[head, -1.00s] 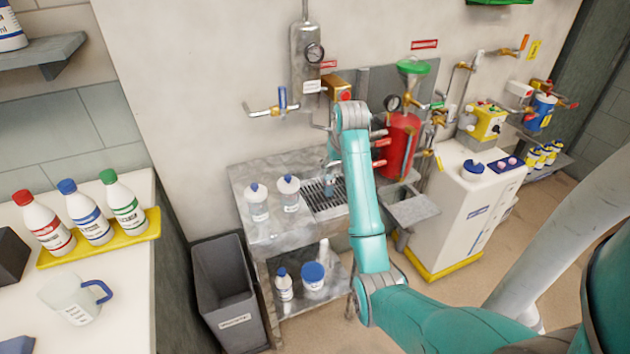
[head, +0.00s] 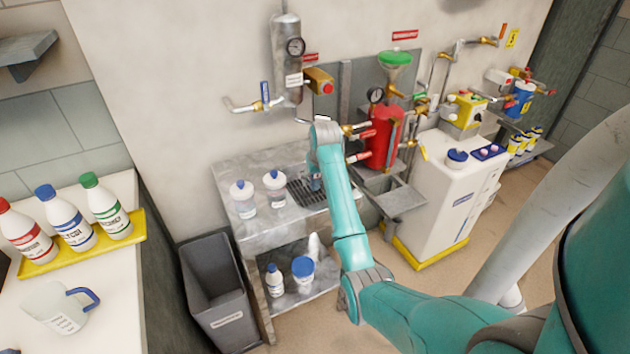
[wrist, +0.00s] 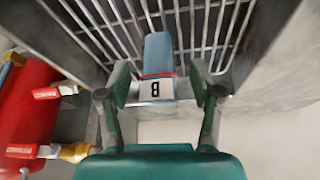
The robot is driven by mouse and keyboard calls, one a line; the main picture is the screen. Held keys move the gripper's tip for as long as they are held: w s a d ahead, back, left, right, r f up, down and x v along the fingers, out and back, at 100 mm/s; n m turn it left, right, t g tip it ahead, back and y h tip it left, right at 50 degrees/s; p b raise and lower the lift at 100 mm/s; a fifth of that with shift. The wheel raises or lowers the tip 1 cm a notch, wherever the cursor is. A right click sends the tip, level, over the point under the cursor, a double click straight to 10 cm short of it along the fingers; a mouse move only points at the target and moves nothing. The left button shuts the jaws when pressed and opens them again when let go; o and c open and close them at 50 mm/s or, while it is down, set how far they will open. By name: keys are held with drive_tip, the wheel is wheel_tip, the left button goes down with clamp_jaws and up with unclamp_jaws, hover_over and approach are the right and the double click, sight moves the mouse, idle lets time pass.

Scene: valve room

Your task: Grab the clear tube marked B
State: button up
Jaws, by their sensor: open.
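The tube marked B (wrist: 157,90) is between the two fingers of my gripper (wrist: 160,82) in the wrist view. It has a blue-grey length, a thin red line and a white label with a black B, which reads upside down. My gripper is open, one finger on each side of the tube, with small gaps showing. The tube's far end lies over a metal grate (wrist: 205,25); I cannot tell whether it touches it. In the head view my arm hides most of the gripper and the tube.
The grate (head: 300,190) is set in a grey bench (head: 235,175) with two blue-capped bottles (head: 243,199) to its left. A red tank (head: 381,137) with red-handled valves stands close on the right. A grey wall borders the grate. A grey bin (head: 215,290) is lower left.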

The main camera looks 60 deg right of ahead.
drive_tip(key=shift+w+d+f, duration=0.1)
drive_tip(key=shift+f, duration=0.2)
clamp_jaws()
drive_tip(key=shift+r, duration=0.1)
